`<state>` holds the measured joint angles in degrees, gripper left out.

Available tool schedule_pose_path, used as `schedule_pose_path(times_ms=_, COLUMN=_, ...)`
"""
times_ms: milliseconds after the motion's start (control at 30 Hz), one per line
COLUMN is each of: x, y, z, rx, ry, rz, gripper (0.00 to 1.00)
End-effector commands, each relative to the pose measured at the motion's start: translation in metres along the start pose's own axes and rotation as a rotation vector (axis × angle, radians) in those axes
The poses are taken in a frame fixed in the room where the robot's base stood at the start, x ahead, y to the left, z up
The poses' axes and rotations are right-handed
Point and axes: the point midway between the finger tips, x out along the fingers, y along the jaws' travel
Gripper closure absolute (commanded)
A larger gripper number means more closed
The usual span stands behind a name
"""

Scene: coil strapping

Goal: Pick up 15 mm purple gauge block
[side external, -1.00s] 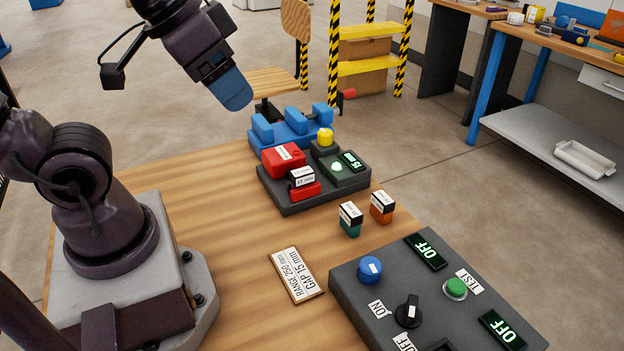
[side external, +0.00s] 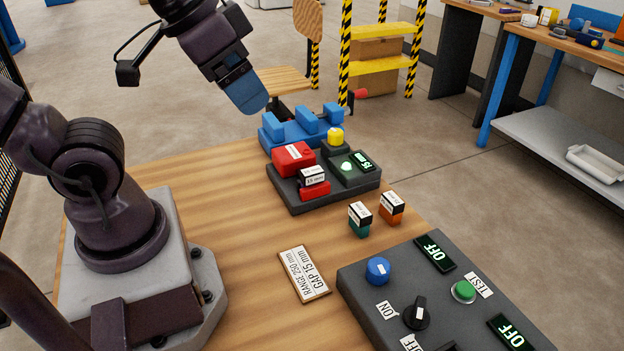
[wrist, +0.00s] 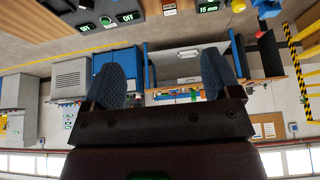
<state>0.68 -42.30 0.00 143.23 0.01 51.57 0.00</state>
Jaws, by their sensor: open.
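My gripper (side external: 250,92) hangs high above the table, up and left of the dark fixture, with nothing held. In the wrist view my gripper (wrist: 161,80) has its two blue fingers wide apart and empty. A small block labelled 15 mm (side external: 313,175) sits on the red part at the front of the fixture; I cannot tell that its body is purple. A teal block (side external: 359,222) and an orange block (side external: 391,211) with white labelled tops stand apart on the wood, right of the fixture. No block is clearly purple.
The dark fixture (side external: 290,197) carries a red box (side external: 293,157), a yellow knob (side external: 335,137) and a 15 mm display (side external: 362,161). A blue device (side external: 290,135) lies behind it. A control panel (side external: 355,298) stands front right, beside a label plate (side external: 303,274). Wood left of the fixture is clear.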

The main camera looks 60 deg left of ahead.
Motion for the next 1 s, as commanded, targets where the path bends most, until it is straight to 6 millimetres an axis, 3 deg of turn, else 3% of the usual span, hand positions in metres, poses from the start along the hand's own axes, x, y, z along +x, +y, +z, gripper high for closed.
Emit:
schedule_pose_path(times_ms=233, x=0.051, y=0.008, z=0.005, rx=0.076, ry=-0.257, rz=0.007, gripper=0.17)
schedule_pose_path(times_ms=467, x=0.110, y=-0.005, z=0.011, rx=0.287, ry=-0.582, rz=-0.104, gripper=0.17)
schedule_pose_path(times_ms=833, x=0.201, y=-0.054, z=0.025, rx=0.809, ry=-1.106, rz=-0.396, gripper=0.17)
schedule_pose_path(times_ms=1000, x=0.239, y=-0.081, z=0.020, rx=1.109, ry=-1.332, rz=-0.577, gripper=0.17)
